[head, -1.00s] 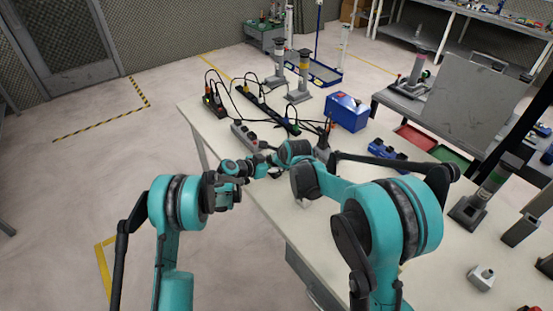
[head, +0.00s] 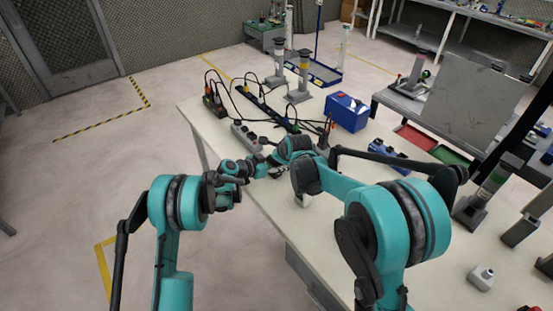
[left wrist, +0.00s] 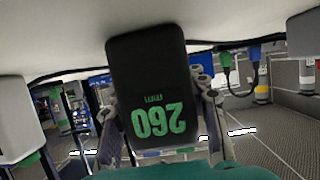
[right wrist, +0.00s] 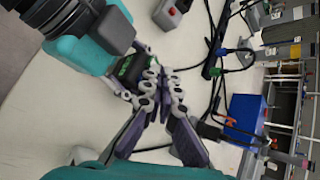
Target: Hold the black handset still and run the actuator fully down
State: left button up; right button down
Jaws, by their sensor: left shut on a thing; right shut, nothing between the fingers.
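The black handset (left wrist: 147,65) fills the middle of the left wrist view, its green "260 mm" readout upside down. My left gripper (left wrist: 160,115) is shut on it, with fingers at both sides. In the right wrist view the handset's green marks (right wrist: 124,68) show beside my teal left arm. My right gripper (right wrist: 165,78) is shut and empty, its fingertips close beside the handset; I cannot tell whether they touch it. In the head view both grippers meet over the table's left edge, and the handset is mostly hidden. Column-like actuators stand there, one yellow-banded (head: 304,72), another green-banded (head: 488,187).
Red (head: 415,138) and green (head: 450,156) trays lie farther right. The table's front middle is fairly clear.

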jog(key=shift+r, duration=2.55)
pick_arm(q)
jog(key=o, duration=1.5)
jog(key=shift+c, duration=0.2)
